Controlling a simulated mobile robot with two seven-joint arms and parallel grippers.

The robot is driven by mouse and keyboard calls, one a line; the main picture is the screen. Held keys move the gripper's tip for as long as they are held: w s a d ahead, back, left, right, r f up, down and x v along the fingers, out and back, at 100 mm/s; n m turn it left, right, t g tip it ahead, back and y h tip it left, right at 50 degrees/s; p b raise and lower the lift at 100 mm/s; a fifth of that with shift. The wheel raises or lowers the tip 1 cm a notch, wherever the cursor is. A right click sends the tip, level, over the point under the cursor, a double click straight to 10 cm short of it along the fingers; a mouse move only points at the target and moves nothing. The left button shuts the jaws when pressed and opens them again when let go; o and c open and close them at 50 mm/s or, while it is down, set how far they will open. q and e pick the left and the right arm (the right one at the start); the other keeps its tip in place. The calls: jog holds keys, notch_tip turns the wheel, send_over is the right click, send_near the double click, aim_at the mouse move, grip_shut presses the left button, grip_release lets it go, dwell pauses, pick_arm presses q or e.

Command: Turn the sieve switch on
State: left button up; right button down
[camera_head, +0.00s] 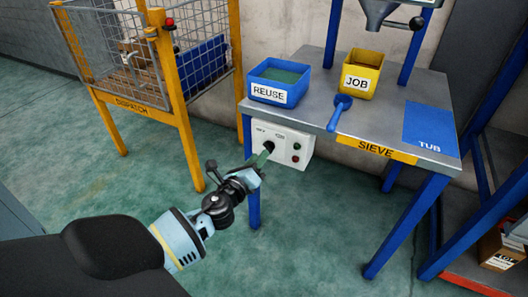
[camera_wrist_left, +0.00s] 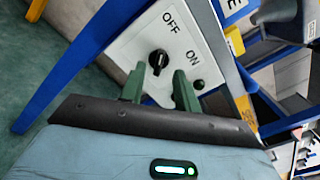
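The sieve switch is a black rotary knob (camera_head: 268,147) on a white box (camera_head: 294,151) under the table's front left edge. In the left wrist view the knob (camera_wrist_left: 158,62) sits below the OFF and ON labels; which one it points to I cannot tell. My left gripper (camera_head: 262,159) is at the box's left part, in front of the knob. Its two green fingers (camera_wrist_left: 158,77) are open with a gap, and the knob shows just beyond and between their tips. Whether they touch it is unclear. My right gripper is not in view.
The sieve table (camera_head: 313,110) carries a blue REUSE bin (camera_head: 267,95), a yellow JOB bin (camera_head: 362,83) and a blue scoop (camera_head: 339,113). A blue table leg (camera_head: 253,200) stands close by the gripper. A yellow DISPATCH cage (camera_head: 183,125) stands left. The green floor between is clear.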

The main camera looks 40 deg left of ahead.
aim_at(268, 147)
pick_arm(q)
jog(key=shift+b+x, duration=0.3)
jog(key=shift+x, duration=1.75)
grip_shut()
